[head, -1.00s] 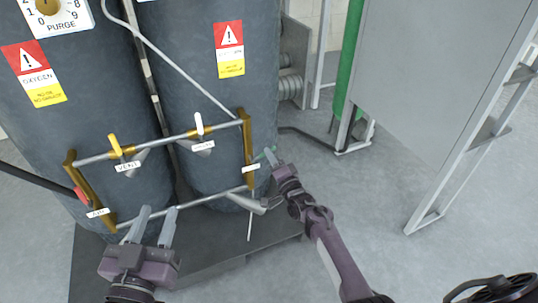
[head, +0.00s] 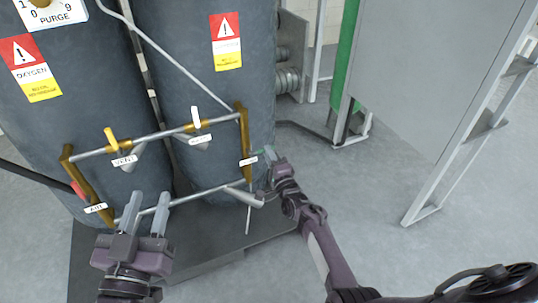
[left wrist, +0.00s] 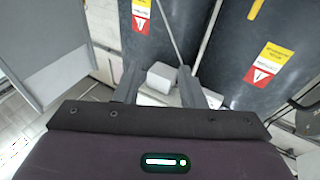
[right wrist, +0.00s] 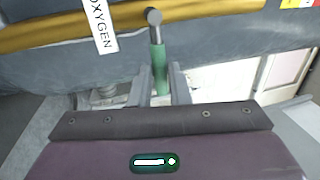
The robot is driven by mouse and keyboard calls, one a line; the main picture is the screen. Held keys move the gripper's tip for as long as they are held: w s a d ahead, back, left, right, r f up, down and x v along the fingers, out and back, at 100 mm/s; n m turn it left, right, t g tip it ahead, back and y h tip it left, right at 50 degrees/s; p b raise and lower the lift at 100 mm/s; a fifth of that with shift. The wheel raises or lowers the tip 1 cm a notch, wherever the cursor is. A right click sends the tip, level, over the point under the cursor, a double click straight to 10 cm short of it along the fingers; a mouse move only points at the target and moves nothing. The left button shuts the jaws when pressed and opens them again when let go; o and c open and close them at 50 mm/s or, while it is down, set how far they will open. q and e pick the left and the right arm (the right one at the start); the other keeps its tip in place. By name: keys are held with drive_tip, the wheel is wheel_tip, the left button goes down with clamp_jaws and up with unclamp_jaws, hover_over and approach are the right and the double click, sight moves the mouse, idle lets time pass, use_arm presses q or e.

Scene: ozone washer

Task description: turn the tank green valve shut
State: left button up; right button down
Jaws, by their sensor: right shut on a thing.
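The green valve handle (head: 268,153) sits at the right end of the tank manifold, beside the brass bar on the right tank. In the right wrist view the handle (right wrist: 158,72) is a green stick with a grey round end, standing between the fingers. My right gripper (head: 274,162) is shut on this handle; its fingers (right wrist: 161,88) stand on either side of it. My left gripper (head: 147,212) is open and empty in front of the lower pipe, at the left tank; its spread fingers also show in the left wrist view (left wrist: 159,85).
Two dark tanks (head: 215,95) stand behind the pipe frame (head: 160,136). A grey cabinet (head: 430,75) stands at the right. The floor (head: 370,210) between is clear.

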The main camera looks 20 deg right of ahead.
drive_tip(key=shift+f, duration=0.1)
use_arm(q)
drive_tip(key=shift+f, duration=0.1)
use_arm(e)
drive_tip(key=c, duration=1.4)
unclamp_jaws()
drive_tip(key=shift+o, duration=0.2)
